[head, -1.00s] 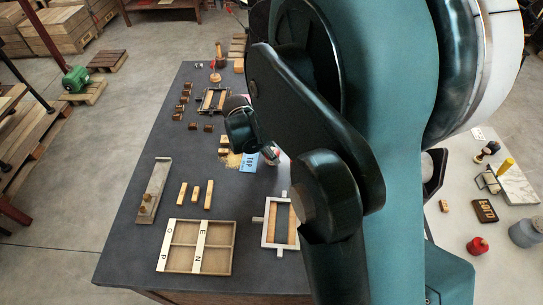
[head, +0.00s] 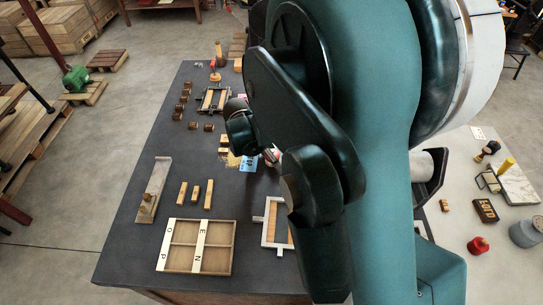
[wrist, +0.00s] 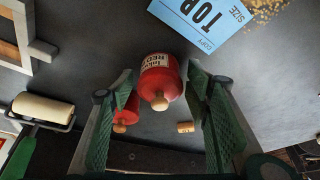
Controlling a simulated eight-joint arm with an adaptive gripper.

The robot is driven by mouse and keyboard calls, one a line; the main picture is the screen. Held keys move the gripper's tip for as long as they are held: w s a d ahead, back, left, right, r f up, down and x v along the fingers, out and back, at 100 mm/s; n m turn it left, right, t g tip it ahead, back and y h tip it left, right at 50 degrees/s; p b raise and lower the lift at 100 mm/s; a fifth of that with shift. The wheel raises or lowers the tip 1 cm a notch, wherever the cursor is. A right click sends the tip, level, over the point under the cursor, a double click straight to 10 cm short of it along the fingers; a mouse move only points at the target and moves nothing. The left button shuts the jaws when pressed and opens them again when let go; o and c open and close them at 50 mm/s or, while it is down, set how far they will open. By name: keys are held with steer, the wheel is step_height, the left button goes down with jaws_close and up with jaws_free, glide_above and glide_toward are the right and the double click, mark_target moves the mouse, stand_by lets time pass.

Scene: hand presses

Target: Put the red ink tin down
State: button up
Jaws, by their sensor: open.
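The red ink tin (wrist: 158,78), with a pale label and a pale round knob, shows in the wrist view between the two fingers of my gripper (wrist: 160,74). The fingers are open, with a gap on either side of the tin. I cannot tell exactly how the tin rests on the dark tabletop. A second red object with a pale knob (wrist: 125,115) is partly behind the left finger. In the head view my arm hides most of the gripper and the tin.
A blue card (wrist: 200,18) lies above the tin in the wrist view. A roller (wrist: 43,108) lies left, a small cork-like piece (wrist: 185,127) below. In the head view a type case (head: 222,262) and wooden blocks (head: 196,192) occupy the dark bench; a side table holds another red container (head: 478,245).

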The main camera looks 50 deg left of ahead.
steer(key=shift+r, duration=0.2)
steer(key=v, duration=1.2)
steer(key=shift+f, duration=0.1)
stand_by(0.7)
